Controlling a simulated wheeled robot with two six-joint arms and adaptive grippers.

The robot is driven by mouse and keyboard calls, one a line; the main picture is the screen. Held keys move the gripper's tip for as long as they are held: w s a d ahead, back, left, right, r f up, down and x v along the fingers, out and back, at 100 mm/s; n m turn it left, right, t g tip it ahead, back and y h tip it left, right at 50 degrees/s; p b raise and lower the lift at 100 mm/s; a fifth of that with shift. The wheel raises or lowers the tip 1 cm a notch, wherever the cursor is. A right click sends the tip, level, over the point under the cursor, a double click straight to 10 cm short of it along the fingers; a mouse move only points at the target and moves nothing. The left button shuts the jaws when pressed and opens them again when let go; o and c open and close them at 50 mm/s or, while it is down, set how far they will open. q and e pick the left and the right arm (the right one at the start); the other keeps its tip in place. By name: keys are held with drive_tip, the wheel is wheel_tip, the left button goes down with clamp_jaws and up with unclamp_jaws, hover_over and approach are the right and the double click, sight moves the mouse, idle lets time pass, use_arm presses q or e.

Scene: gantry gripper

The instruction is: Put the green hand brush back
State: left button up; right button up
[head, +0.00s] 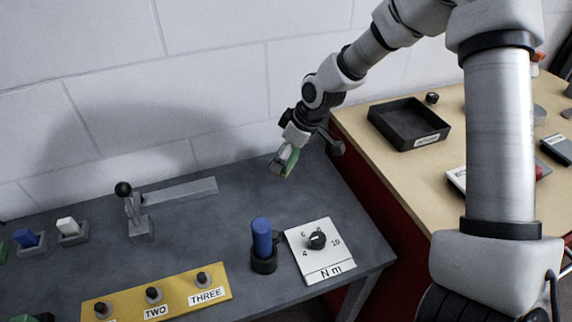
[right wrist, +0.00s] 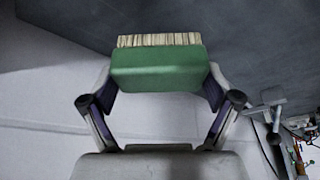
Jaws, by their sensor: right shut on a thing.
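The green hand brush (right wrist: 158,72) is between the fingers of my right gripper (right wrist: 163,88) in the right wrist view. Its green block faces the camera and its pale bristles show along the top edge. In the head view my right gripper (head: 287,150) is over the back right part of the grey bench, near the wall. The brush (head: 290,166) shows there as a small green piece at the fingertips. I cannot tell whether it touches the bench. My left gripper is not in view.
A grey bracket (head: 331,141) stands just right of the gripper. The grey bench (head: 215,228) also bears a blue cylinder (head: 262,238) in a dark holder, a dial panel (head: 330,263), a yellow button panel (head: 180,290) and a lever (head: 132,207). A black tray (head: 409,141) sits on the wooden table.

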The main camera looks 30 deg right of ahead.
wheel_tip(320, 180, down, 3)
drive_tip(key=shift+s+r, duration=0.1)
drive_tip(key=shift+a, duration=0.25)
drive_tip(key=shift+d+f, duration=0.1)
drive_tip(key=shift+f, duration=0.25)
drive_tip(key=o, duration=0.9)
drive_tip(key=shift+c, duration=0.2)
drive_tip(key=shift+r, duration=0.15)
drive_tip(key=shift+r, duration=0.35)
drive_tip(key=v, duration=1.1)
drive_tip(key=shift+s+r, duration=0.1)
drive_tip(key=shift+r, duration=0.05)
